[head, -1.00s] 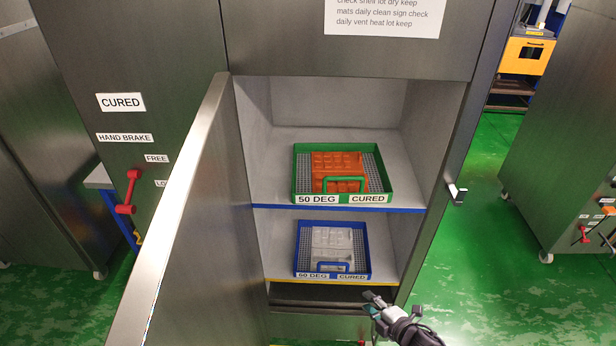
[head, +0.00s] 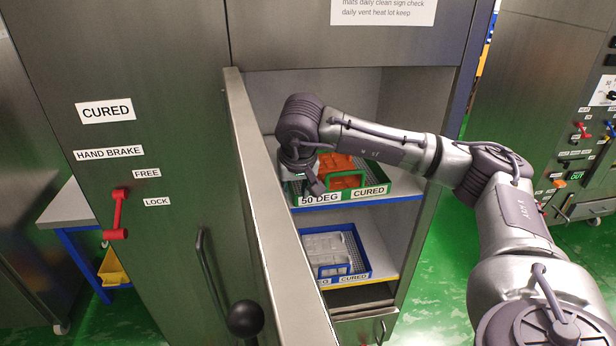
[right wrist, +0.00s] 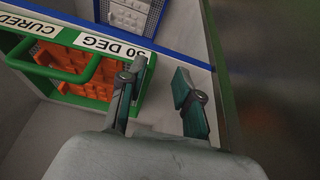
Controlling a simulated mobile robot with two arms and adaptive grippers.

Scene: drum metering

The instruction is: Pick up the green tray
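The green tray (head: 387,186) stands on the upper shelf of the open cabinet, holding orange blocks (head: 343,170). Its front bears 50 DEG and CURED labels. In the right wrist view the tray (right wrist: 68,36) shows with its green handle (right wrist: 72,72). My right gripper (head: 308,184) is at the tray's left end, mostly hidden by its own wrist in the head view. In the right wrist view the gripper (right wrist: 162,76) is open. One finger overlaps the tray's end; the other is beyond it over bare shelf. I cannot tell whether they touch. My left gripper is out of view.
The open cabinet door (head: 272,215) stands close to the left of my right wrist. A blue tray (head: 360,262) with grey blocks is on the lower shelf. A red hand brake lever (head: 118,214) is on the left panel.

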